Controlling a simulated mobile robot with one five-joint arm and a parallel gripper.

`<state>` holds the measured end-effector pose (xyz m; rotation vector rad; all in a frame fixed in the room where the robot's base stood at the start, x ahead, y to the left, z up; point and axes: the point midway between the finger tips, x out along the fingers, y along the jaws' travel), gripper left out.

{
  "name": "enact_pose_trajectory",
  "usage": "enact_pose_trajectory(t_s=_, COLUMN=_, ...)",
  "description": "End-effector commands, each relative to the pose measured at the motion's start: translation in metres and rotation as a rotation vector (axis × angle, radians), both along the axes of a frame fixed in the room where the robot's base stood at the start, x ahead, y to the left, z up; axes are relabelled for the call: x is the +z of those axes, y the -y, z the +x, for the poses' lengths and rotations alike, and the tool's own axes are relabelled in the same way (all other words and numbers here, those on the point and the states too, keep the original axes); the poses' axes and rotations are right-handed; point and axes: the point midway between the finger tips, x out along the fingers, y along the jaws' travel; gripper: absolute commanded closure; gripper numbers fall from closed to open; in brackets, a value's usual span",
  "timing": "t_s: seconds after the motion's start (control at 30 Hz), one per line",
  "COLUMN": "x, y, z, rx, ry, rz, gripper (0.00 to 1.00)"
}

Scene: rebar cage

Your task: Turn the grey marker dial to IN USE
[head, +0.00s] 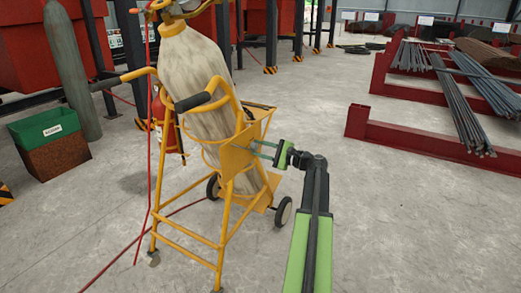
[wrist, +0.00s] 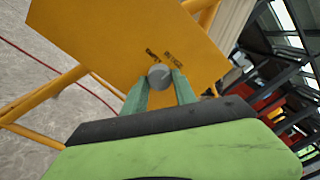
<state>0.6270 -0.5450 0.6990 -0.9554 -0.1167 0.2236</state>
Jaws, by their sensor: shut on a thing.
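The grey marker dial (wrist: 159,76) is a small round knob on a yellow plate (wrist: 110,35) in the wrist view. Dark lettering stands on the plate just above the dial, too small to read. My gripper (wrist: 160,84) has its two green fingers on either side of the dial, shut on it. In the head view my gripper (head: 262,149) reaches from the right to the yellow plate (head: 236,160) on the cart. The dial is too small to make out there, and which marking it points to cannot be told.
A yellow cart (head: 226,225) holds a large pale cylinder (head: 203,80). A red extinguisher (head: 166,125) hangs on its left side. A green bin (head: 46,128) stands at the left. Red racks (head: 430,140) with bars are at the right. The floor between is clear.

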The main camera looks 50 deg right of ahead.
Motion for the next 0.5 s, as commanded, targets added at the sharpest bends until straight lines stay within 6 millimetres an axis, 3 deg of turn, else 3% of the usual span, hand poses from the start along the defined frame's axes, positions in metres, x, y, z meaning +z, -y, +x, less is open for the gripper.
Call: enact_pose_trajectory(t_s=0.5, x=-0.0004, y=-0.0001, z=-0.0002, rx=0.001, ry=0.021, rz=-0.087, gripper=1.00)
